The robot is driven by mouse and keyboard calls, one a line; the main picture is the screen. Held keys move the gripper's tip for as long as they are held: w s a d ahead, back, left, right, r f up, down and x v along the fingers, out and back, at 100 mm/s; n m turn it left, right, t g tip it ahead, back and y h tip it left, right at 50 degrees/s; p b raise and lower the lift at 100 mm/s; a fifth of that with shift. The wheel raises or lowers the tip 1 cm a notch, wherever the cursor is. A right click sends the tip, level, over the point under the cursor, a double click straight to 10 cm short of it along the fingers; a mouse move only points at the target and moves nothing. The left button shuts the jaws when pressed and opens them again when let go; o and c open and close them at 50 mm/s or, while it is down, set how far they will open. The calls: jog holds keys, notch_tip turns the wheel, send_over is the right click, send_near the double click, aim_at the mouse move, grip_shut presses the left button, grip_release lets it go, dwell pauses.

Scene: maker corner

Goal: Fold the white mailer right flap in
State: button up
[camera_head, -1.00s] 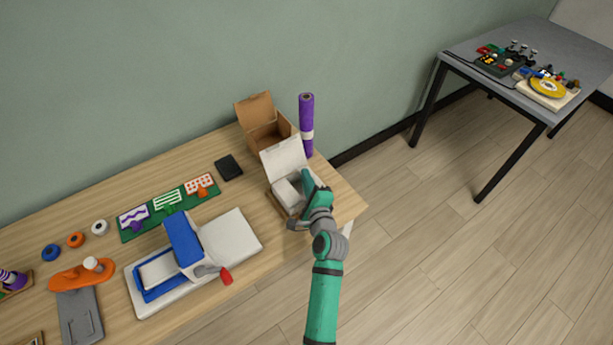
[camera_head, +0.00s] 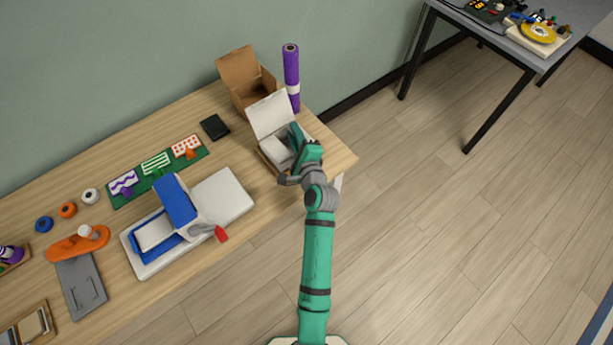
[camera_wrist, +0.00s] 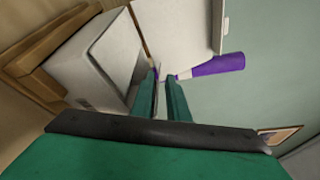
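The white mailer (camera_head: 270,117) stands at the right end of the workbench with its lid raised at the back. Its lower part has brown walls around a white box-like shape, which also shows in the wrist view (camera_wrist: 92,62). My gripper (camera_head: 297,135) is at the mailer's right side, its fingers pointing toward the back. In the wrist view my gripper's fingers (camera_wrist: 164,82) are close together, with a thin pale strip between them. I cannot tell whether the strip is the right flap in their grip. My gripper hides most of the mailer's right side in the head view.
An open brown carton (camera_head: 243,72) stands behind the mailer, with a purple roll (camera_head: 291,75) beside it. A black flat item (camera_head: 215,127) and a blue-and-white press (camera_head: 175,215) are to the left. Floor is free right of the workbench (camera_head: 335,155).

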jog(key=shift+w+d+r+m+g, duration=0.15)
jog(key=shift+r+m+g, duration=0.3)
jog(key=shift+m, duration=0.45)
jog(key=shift+s+d, duration=0.15)
jog(key=shift+s, duration=0.2)
jog(key=d+v, duration=0.1)
jog(key=v, duration=0.9)
jog(key=s+f+n+h, duration=0.2)
jog(key=s+f+n, duration=0.1)
jog(key=s, duration=0.6)
jog(key=s+f+n+h, duration=0.2)
jog(key=s+f+n, duration=0.2)
jog(key=s, duration=0.6)
jog(key=shift+s+d+f+n+g, duration=0.25)
jog(key=shift+f+g, duration=0.2)
jog(key=shift+f, duration=0.5)
jog(key=shift+w, duration=0.1)
